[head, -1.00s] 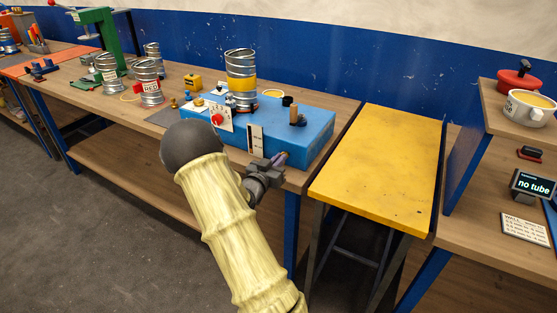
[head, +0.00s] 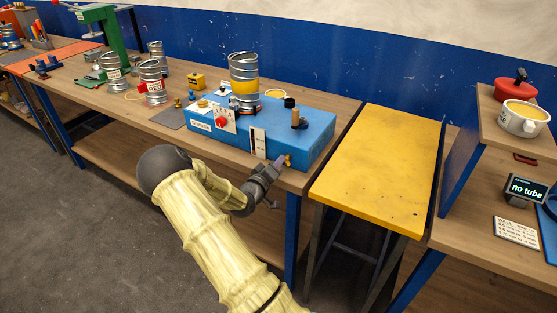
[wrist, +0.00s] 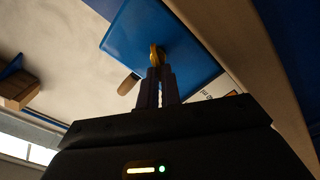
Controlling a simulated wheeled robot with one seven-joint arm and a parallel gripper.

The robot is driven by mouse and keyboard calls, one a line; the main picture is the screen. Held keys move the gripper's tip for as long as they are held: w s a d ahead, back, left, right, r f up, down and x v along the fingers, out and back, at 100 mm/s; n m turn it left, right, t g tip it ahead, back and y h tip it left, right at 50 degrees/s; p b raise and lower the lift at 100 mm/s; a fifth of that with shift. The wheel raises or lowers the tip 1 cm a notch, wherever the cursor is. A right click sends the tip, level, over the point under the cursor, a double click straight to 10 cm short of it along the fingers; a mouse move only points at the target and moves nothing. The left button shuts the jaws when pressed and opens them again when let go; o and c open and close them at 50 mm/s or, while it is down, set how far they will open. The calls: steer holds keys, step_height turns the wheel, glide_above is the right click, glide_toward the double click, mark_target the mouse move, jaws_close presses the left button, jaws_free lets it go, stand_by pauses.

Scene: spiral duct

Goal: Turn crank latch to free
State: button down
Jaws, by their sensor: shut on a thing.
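The blue box (head: 312,137) stands on the wooden bench, near its right end. A small brass crank latch (head: 288,160) sits low on the front face of the box, near its right corner. My gripper (head: 279,162) reaches it from the front left and is shut on it. In the wrist view, the two dark fingers (wrist: 158,82) close around the lower part of the brass latch (wrist: 157,53), with the blue box (wrist: 150,30) behind. The fingers hide part of the latch, so its exact angle is hard to tell.
A yellow table (head: 375,165) stands close on the right. Floor in front of the bench is clear.

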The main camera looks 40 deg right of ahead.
steer(key=n, duration=0.2)
steer(key=n+p, duration=0.1)
steer(key=n, duration=0.3)
steer(key=shift+w+f+n, duration=0.1)
steer(key=shift+f+n, duration=0.2)
steer(key=shift+f, duration=0.1)
steer(key=c, duration=1.6)
jaws_free()
steer(key=shift+a, duration=0.1)
steer(key=shift+a, duration=0.1)
steer(key=b+v, duration=0.1)
steer(key=v, duration=1.6)
steer(key=shift+b, duration=0.4)
